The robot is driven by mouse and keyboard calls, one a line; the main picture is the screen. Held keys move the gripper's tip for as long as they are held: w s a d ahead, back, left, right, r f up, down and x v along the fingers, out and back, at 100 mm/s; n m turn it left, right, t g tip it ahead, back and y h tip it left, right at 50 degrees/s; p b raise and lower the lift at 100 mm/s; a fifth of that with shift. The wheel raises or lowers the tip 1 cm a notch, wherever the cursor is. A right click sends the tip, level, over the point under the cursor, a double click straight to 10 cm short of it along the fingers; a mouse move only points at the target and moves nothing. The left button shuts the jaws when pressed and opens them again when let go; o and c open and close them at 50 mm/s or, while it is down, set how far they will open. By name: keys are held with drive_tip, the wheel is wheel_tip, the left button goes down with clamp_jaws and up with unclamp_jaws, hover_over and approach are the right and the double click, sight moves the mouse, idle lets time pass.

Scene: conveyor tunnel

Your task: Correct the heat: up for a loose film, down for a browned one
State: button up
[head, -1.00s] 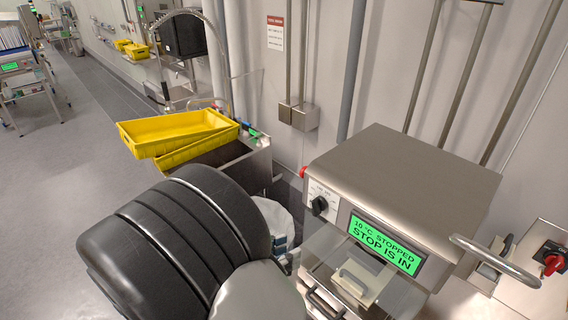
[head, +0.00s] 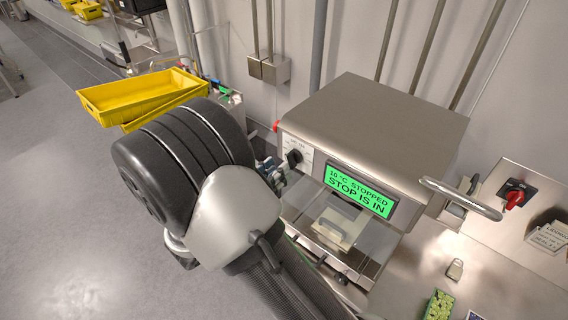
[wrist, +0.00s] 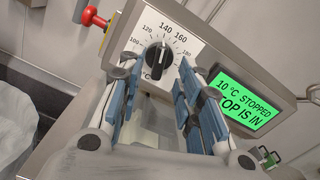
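The steel tunnel machine (head: 375,125) has a white dial plate with a black heat knob (head: 294,157). A red stop button (wrist: 93,17) is left of the dial. My gripper (wrist: 160,80) is open and empty, its blue-padded fingers either side of the knob in the picture; contact cannot be told.
A pale block (head: 338,228) shows under the clear cover at the tunnel mouth. A steel bar handle (head: 460,198) juts out at the right. Yellow crates (head: 145,95) stand at the left.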

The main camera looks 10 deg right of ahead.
sight(292, 159)
drive_tip(key=shift+x, duration=2.05)
drive_tip(key=shift+c, duration=0.4)
clamp_jaws()
